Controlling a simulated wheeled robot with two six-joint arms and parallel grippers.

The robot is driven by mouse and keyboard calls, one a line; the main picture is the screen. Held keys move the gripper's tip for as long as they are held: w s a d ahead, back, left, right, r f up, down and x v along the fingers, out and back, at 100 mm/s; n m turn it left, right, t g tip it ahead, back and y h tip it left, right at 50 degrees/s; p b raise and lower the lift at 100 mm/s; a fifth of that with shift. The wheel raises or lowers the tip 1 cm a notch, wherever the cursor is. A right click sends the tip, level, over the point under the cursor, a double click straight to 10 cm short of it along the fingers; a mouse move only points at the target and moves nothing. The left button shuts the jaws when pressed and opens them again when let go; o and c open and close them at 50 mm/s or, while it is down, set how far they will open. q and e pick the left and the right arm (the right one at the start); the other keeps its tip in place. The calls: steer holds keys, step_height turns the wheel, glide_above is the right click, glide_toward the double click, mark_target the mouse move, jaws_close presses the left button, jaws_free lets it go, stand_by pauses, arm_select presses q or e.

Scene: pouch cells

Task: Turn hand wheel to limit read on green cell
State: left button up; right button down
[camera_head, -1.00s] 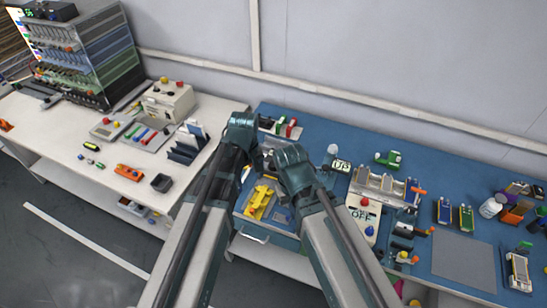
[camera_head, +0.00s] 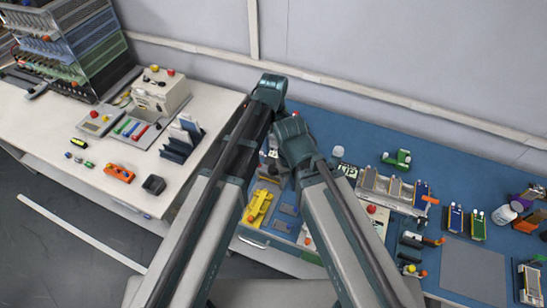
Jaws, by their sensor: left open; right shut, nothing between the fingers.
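A small device with an orange handle (camera_head: 434,241) stands left of the cells; I cannot tell whether this is the hand wheel. Another orange handle (camera_head: 430,199) sits at the right end of a rack. My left gripper (camera_head: 271,148) is open over the bench's left end, largely hidden by my arms. My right gripper (camera_head: 283,168) is shut and empty, just below it and mostly hidden by its wrist. Both are far left of the cells.
The grey rack (camera_head: 388,187) and a green tool (camera_head: 398,159) stand right of my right arm. A yellow part (camera_head: 257,206) lies under my arms. A grey mat (camera_head: 473,268) is bare. A white table (camera_head: 60,118) with a control box (camera_head: 160,92) is at left.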

mark_target(273, 167)
arm_select(q)
steer(key=shift+s, duration=0.15)
step_height(273, 167, down, 14)
steer(key=b, duration=1.4)
steer(key=shift+r, duration=0.1)
steer(key=shift+c, duration=0.2)
jaws_close()
steer(key=shift+m, duration=0.3)
